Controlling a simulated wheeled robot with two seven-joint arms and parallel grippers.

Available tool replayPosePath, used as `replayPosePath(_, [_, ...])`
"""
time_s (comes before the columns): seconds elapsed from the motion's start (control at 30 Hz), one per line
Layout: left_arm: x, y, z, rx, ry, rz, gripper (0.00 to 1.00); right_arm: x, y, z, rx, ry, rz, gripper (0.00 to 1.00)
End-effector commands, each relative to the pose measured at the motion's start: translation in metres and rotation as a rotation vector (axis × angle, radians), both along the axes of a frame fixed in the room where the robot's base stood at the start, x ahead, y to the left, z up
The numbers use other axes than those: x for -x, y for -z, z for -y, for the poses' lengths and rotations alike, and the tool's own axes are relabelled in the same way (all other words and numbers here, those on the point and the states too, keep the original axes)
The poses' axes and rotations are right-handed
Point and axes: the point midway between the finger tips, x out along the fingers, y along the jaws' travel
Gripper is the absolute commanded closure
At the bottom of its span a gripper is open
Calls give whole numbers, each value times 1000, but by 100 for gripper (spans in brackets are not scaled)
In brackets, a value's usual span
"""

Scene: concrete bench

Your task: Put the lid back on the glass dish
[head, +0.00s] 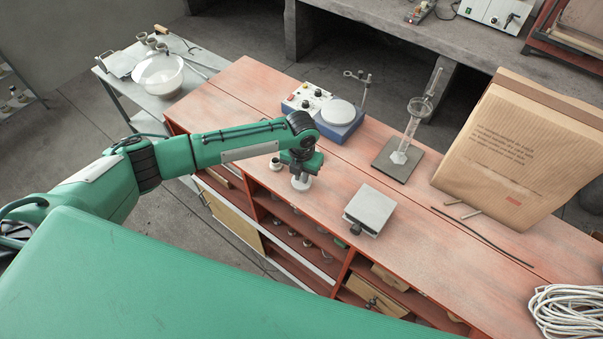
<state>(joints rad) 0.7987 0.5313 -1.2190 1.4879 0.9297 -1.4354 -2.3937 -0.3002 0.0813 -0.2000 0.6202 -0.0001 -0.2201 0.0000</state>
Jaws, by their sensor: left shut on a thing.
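My left gripper (300,178) reaches in from the left and points down over the front part of the red bench. It is shut on a small pale thing, which looks like the lid (302,184); the gripper covers much of it. I cannot tell whether it touches the bench or anything below it. I cannot make out the glass dish for sure; it may be hidden under the gripper. A small pale cup-like thing (275,164) stands just left of the gripper near the front edge. My right gripper is not in view.
A blue stirrer with a round plate (340,112) stands behind the gripper. A grey square-topped block (371,209) is to its right. Open shelves are below the front edge.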

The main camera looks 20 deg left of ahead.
Motion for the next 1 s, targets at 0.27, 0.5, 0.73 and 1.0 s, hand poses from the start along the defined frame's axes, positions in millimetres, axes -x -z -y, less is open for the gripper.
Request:
replayPosePath(0.27, [0,0,0,0,0,0,80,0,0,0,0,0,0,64])
replayPosePath(0.5, [0,0,0,0,0,0,62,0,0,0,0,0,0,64])
replayPosePath(0.73, [0,0,0,0,0,0,40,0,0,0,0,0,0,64])
replayPosePath(1.0, [0,-1,0,0,0,0,40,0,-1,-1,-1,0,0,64])
